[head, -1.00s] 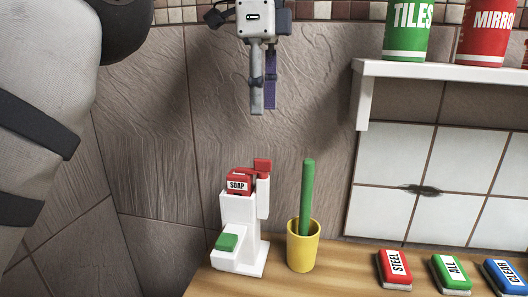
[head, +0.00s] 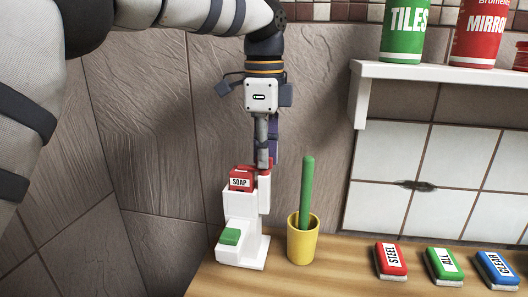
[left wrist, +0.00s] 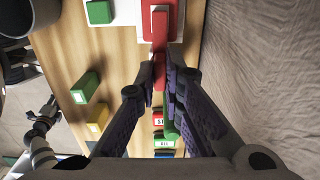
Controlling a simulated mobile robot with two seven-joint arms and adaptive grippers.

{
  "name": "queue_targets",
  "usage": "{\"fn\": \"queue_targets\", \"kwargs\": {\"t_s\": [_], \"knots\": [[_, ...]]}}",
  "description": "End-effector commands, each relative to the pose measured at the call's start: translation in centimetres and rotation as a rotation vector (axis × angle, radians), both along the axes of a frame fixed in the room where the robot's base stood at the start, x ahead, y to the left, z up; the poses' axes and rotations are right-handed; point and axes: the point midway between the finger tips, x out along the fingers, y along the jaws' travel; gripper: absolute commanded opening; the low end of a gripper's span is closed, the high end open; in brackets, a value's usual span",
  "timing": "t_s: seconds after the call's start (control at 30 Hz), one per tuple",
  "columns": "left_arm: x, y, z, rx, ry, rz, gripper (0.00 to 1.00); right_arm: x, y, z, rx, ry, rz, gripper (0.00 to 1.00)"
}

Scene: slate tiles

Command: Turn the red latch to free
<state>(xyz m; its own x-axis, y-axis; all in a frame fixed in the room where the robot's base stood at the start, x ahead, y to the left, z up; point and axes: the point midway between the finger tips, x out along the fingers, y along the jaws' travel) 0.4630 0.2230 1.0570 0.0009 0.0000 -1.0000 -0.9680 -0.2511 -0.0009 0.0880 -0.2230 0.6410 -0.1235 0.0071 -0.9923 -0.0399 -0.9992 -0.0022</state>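The red latch (head: 267,165) is at the top of the white soap dispenser (head: 241,207), just right of the red SOAP block (head: 241,179). My left gripper (head: 266,162) points down at the latch, its tips at latch height. In the left wrist view, the latch (left wrist: 158,68) lies between the two fingertips (left wrist: 160,66), which stand narrowly apart on either side of it. Firm contact does not show. The fingers hide part of the latch in the head view. What seems to be my right gripper (left wrist: 45,113) shows small at the left wrist view's left edge; its opening is unclear.
A yellow cup (head: 302,246) with a green stick (head: 307,190) stands close right of the dispenser. Red (head: 391,261), green (head: 444,266) and blue (head: 496,269) labelled blocks lie farther right on the wooden counter. A white shelf (head: 440,73) with cans is at upper right.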

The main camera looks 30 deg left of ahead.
Motion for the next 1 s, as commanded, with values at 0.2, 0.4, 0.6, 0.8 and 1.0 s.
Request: {"fn": "queue_targets", "kwargs": {"t_s": [0.2, 0.4, 0.6, 0.8, 1.0], "knots": [[0.0, -0.01, 0.03, 0.0, 0.0, 0.001, 0.0, 0.0, 0.0, 0.0, 0.0, 0.0, 0.0, 0.4], [0.0, 0.0, 0.05, 0.002, 0.0, 0.034, 0.0, 0.0, 0.0, 0.0, 0.0, 0.0, 0.0, 0.4], [0.0, 0.02, 0.06, 0.002, 0.0, 0.146, 0.0, 0.0, 0.0, 0.0, 0.0, 0.0, 0.0, 0.4], [0.03, 0.02, 0.1, 0.002, -0.001, 0.324, 0.0, 0.01, 0.0, 0.01, 0.0, 0.0, 0.0, 0.4], [0.01, 0.0, 0.09, 0.002, 0.0, 0.515, 0.0, 0.01, 0.0, 0.01, 0.0, -0.001, 0.0, 0.4]]}}
